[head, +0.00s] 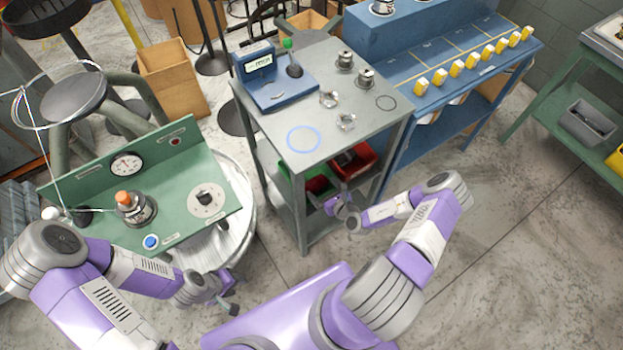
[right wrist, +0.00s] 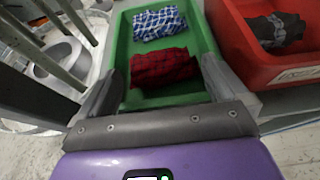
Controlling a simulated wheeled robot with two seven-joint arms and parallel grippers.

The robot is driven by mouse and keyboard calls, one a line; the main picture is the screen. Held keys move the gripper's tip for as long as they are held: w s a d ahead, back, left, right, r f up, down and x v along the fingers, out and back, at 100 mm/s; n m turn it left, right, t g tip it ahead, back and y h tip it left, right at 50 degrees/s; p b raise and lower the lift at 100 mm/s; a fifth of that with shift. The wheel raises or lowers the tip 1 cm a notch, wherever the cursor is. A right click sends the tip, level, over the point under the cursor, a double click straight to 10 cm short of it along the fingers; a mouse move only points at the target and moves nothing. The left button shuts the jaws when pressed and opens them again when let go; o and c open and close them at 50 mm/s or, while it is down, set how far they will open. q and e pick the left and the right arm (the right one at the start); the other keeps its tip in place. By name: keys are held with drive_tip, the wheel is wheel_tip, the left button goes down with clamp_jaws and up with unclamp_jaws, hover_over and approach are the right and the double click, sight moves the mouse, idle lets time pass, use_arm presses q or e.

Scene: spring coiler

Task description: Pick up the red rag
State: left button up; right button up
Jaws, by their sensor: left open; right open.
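The red rag (right wrist: 165,68), dark red plaid and folded, lies in the near part of a green bin (right wrist: 125,45). The red rag also shows in the head view (head: 317,184), partly hidden, on the shelf under the grey table top. My right gripper (right wrist: 160,72) is open and empty. In the right wrist view its fingers stand either side of the rag, apart from it as far as I can tell. In the head view my right gripper (head: 338,205) is at the shelf's front. My left gripper (head: 228,298) is low beside the green station; its jaws are open and look empty.
A blue-and-white checked rag (right wrist: 160,23) lies behind the red one. A red bin (right wrist: 230,50) with a dark rag (right wrist: 276,30) stands to the right. The grey table top (head: 330,120) overhangs the bins, with a leg (head: 301,215) near my right gripper.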

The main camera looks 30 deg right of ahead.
sight(318, 185)
drive_tip(key=shift+w+a+f, duration=0.1)
drive_tip(key=shift+w+f, duration=0.2)
drive_tip(key=shift+w, duration=0.1)
drive_tip(key=b+x, duration=0.2)
drive_tip(key=x, duration=0.1)
drive_tip(key=shift+w, duration=0.25)
drive_tip(key=shift+w+a+f+b, duration=0.1)
drive_tip(key=shift+w+f+b, duration=0.1)
drive_tip(key=shift+w+b, duration=0.3)
drive_tip(key=shift+w+r, duration=0.1)
drive_tip(key=c, duration=0.8)
